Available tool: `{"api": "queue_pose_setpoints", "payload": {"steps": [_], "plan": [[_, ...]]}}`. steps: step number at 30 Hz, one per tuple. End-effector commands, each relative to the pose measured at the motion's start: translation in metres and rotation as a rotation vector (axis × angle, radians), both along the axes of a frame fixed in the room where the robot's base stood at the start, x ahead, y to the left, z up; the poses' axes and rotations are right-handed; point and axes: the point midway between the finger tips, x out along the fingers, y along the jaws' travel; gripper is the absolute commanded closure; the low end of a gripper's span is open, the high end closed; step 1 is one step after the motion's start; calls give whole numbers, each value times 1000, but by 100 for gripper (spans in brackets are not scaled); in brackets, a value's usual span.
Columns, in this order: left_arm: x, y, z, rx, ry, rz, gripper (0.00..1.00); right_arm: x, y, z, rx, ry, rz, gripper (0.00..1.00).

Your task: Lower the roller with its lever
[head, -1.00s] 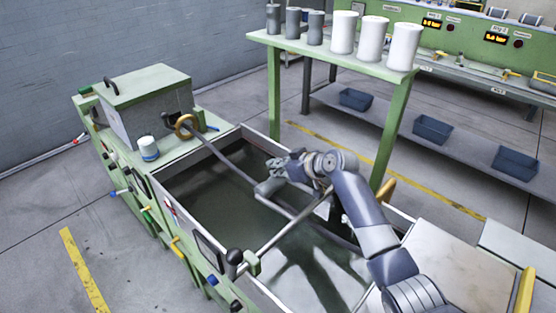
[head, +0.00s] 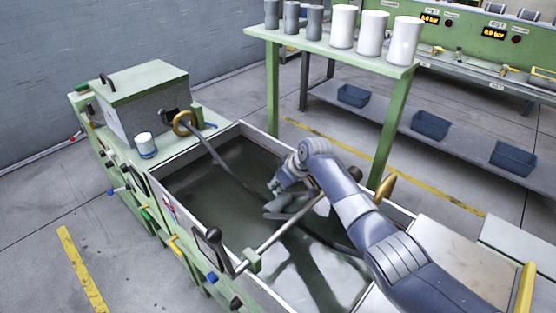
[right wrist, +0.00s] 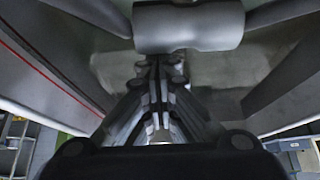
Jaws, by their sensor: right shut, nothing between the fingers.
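A grey roller (head: 284,207) seems to hang from the bar over the water, partly hidden by my right arm. My right gripper (head: 273,186) is shut and empty above the trough, close to the roller, apart from the lever knob. In the right wrist view a grey cylinder (right wrist: 188,27), probably the roller, lies beyond the shut fingers (right wrist: 158,105). My left gripper is not in view.
A dark strand (head: 215,155) runs from the brass ring (head: 183,123) into the trough. A white cup (head: 145,145) stands by the green box. A green table (head: 268,90) with grey and white cylinders stands behind. My right arm crosses the trough's right end.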

Motion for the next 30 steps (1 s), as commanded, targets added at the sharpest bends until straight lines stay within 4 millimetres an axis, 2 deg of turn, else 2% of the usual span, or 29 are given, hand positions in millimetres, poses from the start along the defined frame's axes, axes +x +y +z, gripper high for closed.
{"api": "queue_pose_setpoints", "payload": {"steps": [17,23,30], "plan": [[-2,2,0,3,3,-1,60,-1,-1,1,-6,6,0,100],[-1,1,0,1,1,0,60,-6,-7,14,-4,3,-1,100],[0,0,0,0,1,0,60,-19,-20,45,-5,2,1,100]]}}
